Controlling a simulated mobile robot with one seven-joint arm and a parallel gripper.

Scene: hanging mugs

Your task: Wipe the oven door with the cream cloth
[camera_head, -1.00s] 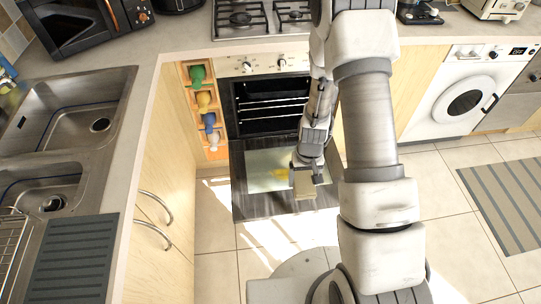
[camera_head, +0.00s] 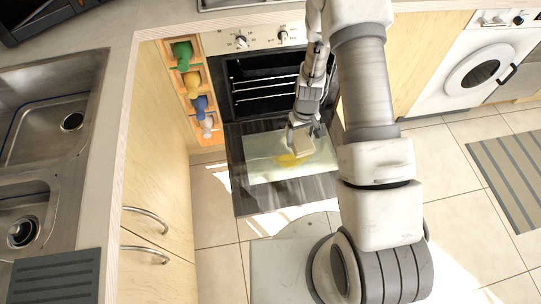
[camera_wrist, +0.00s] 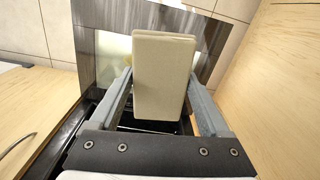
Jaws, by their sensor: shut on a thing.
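The oven door (camera_head: 265,173) is folded down open, with a pale glass panel in a dark frame. A yellow stain (camera_head: 287,160) shows on the glass, partly hidden by the cloth and my gripper. The cream cloth (camera_head: 304,147) looks like a folded, thick block. My gripper (camera_head: 301,135) is shut on it over the right part of the glass. In the wrist view the cloth (camera_wrist: 163,75) stands out between the two grey fingers, with the door behind it. I cannot tell whether the cloth touches the glass.
The open oven cavity (camera_head: 265,88) lies behind the door. A rack with coloured mugs (camera_head: 190,83) stands left of the oven. A wooden cabinet with handles (camera_head: 147,217) and a sink (camera_head: 55,125) are at left. A washing machine (camera_head: 470,68) is at right.

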